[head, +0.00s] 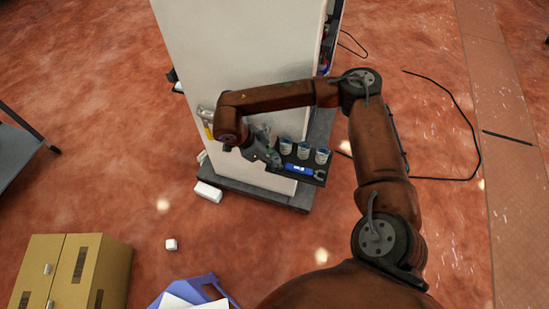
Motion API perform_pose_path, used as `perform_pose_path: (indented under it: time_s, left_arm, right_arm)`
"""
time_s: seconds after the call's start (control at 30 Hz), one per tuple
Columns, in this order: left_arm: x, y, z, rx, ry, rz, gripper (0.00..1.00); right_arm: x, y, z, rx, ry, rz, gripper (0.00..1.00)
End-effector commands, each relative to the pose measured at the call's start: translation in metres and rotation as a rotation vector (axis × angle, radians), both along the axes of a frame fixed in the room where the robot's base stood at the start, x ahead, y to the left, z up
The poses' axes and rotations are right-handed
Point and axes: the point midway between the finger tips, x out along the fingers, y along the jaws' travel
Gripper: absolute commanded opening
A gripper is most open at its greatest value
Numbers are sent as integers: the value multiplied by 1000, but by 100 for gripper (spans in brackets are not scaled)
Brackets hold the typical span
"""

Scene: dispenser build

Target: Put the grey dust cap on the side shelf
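The side shelf (312,180) is a dark tray-like ledge on the lower right of the tall white cabinet (235,60). Several small cups with blue tops (303,150) stand in a row on it, with a blue labelled item (298,169) in front of them. My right arm reaches over from the right and bends down at the cabinet's face. My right gripper (270,157) is at the left end of the shelf, close to the cups. Its fingers are too small and dark to tell if they are open or hold anything. I cannot make out the grey dust cap. My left gripper is out of view.
A white block (208,192) lies by the cabinet's dark base, and a small white cube (171,244) is on the red floor. Cardboard boxes (45,260) and a blue bin (208,282) stand in front. A black cable (470,125) lies at right.

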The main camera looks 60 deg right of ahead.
Motion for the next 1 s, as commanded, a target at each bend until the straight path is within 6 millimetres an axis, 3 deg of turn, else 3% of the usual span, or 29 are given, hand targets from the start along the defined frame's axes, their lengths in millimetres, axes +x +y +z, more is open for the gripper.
perform_pose_path:
  time_s: [0.37, 0.6, 0.7, 1.0]
  left_arm:
    - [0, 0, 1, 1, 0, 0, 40]
    - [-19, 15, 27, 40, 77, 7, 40]
    - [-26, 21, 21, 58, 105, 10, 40]
    - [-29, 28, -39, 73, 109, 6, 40]
  right_arm:
    - [0, 0, 4, 1, -1, 0, 32]
    - [9, 11, 31, 1, -5, 1, 32]
    - [17, 20, 52, 2, -7, 1, 32]
    - [30, 35, 85, 1, -5, 1, 32]
